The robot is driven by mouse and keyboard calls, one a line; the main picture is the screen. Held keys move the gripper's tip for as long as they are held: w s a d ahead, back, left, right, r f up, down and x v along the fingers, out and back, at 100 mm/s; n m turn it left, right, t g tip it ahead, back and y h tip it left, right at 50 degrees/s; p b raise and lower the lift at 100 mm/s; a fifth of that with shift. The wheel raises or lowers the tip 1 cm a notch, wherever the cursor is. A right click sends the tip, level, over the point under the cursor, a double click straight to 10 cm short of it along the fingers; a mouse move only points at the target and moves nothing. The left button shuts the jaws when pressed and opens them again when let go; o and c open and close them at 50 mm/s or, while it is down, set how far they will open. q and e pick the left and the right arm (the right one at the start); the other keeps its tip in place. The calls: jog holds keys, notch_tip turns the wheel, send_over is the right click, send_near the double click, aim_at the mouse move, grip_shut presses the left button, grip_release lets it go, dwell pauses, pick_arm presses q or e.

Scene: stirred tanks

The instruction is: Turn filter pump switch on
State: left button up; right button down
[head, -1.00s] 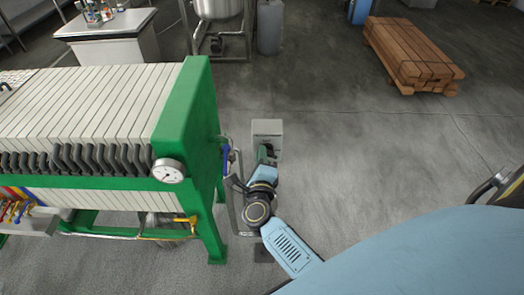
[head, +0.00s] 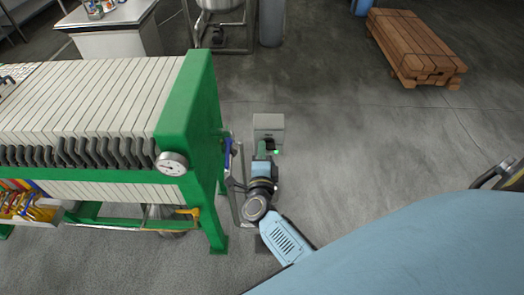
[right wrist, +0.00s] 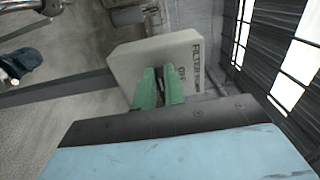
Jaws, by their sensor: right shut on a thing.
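The filter pump switch box (head: 268,124) is a grey box just right of the green filter press frame. It also shows in the right wrist view (right wrist: 135,62) as a pale box lettered "FILTER", the rest of its label partly hidden. My right gripper (head: 264,149) is at the box's near face. In the right wrist view its green fingers (right wrist: 160,76) are shut on a small dark switch lever, mostly hidden between them. My left gripper is not in view.
The filter press (head: 184,105), with green frame and white plates, stands close left of my right arm. A pressure gauge (head: 172,163) is on its near side. Stacked timber (head: 415,45) lies at the back right. The floor right of the box is clear.

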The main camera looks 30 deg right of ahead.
jog(key=c, duration=1.5)
grip_release()
jog(key=shift+s, duration=0.1)
jog(key=b+v, duration=0.1)
jog(key=v, duration=1.2)
jog(key=shift+s+b, duration=0.15)
jog(key=shift+b, duration=0.2)
jog(key=shift+a, duration=0.1)
